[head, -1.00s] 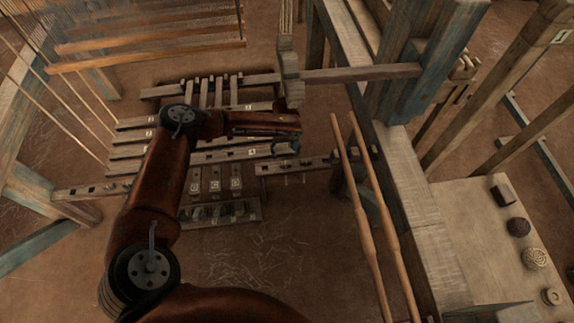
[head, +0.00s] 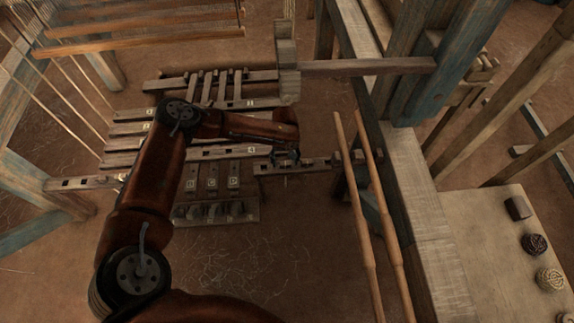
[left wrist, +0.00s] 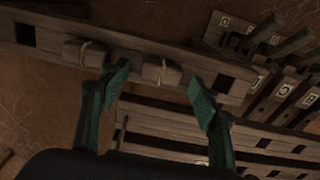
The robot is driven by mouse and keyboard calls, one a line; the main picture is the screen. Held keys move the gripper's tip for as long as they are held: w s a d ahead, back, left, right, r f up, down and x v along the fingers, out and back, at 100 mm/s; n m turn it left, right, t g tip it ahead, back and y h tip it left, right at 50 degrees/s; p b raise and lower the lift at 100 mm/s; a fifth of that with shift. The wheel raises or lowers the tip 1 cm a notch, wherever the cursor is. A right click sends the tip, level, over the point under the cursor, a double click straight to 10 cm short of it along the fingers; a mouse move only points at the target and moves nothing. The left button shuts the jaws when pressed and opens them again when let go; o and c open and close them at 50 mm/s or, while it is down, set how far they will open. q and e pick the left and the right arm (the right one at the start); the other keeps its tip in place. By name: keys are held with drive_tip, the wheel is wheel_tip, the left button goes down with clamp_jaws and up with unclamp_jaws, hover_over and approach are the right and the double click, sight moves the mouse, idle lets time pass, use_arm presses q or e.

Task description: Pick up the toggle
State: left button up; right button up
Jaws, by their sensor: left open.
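My left gripper (head: 286,157) reaches down over a slotted wooden bar (head: 318,165) low in the loom. In the left wrist view the left gripper (left wrist: 163,88) is open and empty, its two green-tipped fingers apart. A small wooden block tied with pale cord, likely the toggle (left wrist: 160,70), sits on the bar (left wrist: 215,78) between the finger directions, just beyond the tips. I cannot tell how far it is below them. A second similar corded block (left wrist: 88,53) sits left of the left finger. In the head view the gripper hides the blocks. My right gripper is out of view.
Lettered wooden pieces (left wrist: 270,85) lie close to the right of the bar. Slotted treadle beams (head: 140,143) lie to the left. Two slender rods (head: 375,215) lean beside a thick loom beam (head: 415,185). A bench (head: 490,245) at right holds small round pieces.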

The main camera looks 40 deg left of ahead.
use_arm(q)
drive_tip(key=shift+c, duration=0.7)
drive_tip(key=c, duration=1)
drive_tip(key=shift+r, duration=0.15)
